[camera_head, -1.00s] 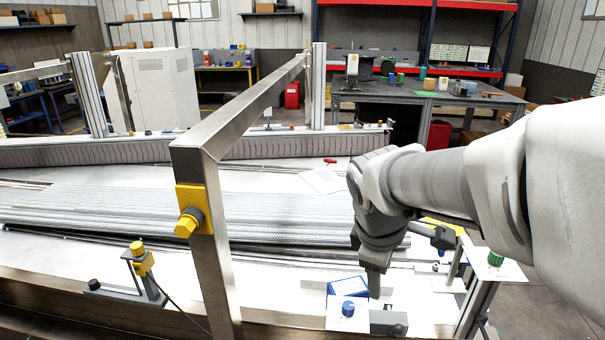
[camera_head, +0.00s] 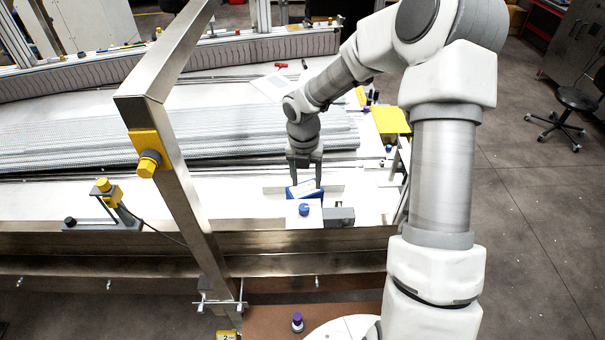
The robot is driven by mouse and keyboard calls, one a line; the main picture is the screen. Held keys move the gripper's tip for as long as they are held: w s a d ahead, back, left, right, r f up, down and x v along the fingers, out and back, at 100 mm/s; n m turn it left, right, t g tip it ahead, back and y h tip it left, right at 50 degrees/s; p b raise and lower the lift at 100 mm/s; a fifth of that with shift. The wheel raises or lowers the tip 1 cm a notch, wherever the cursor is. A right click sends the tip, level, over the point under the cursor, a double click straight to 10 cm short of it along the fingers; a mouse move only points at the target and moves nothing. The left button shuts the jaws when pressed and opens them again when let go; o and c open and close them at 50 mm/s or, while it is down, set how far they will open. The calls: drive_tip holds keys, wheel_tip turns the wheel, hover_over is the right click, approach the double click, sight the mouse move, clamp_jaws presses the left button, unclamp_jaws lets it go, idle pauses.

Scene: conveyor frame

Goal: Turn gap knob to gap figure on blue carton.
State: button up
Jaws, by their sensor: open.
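A blue carton (camera_head: 313,196) with a white top face lies on the white deck near the front edge of the conveyor frame. No figure on it can be read at this size. My gripper (camera_head: 306,186) points down right at the carton, fingers spread, one at each side of its top. I cannot tell whether they touch it. A blue knob (camera_head: 304,209) on a white plate stands just in front of the carton. No label shows which knob is the gap knob.
A grey block (camera_head: 339,216) stands right of the blue knob. A yellow-topped stand (camera_head: 103,192) is on the front rail at left. The slanted metal post (camera_head: 180,180) rises left of my gripper. A yellow panel (camera_head: 391,122) lies at right.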

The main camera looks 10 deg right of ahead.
sight(304, 207)
drive_tip(key=f+n, duration=0.2)
drive_tip(key=shift+w+a+f+n+y, duration=0.2)
drive_tip(key=shift+w+f+n+y, duration=0.1)
wheel_tip(304, 207, down, 9)
drive_tip(key=b, duration=0.8)
drive_tip(key=shift+r, duration=0.2)
drive_tip(key=shift+c, duration=0.6)
drive_tip(key=c, duration=0.6)
drive_tip(key=n, duration=0.5)
drive_tip(key=shift+n, duration=0.3)
drive_tip(key=shift+c, duration=0.2)
drive_tip(key=n, duration=0.4)
drive_tip(key=shift+s, duration=0.1)
drive_tip(key=shift+n, duration=0.3)
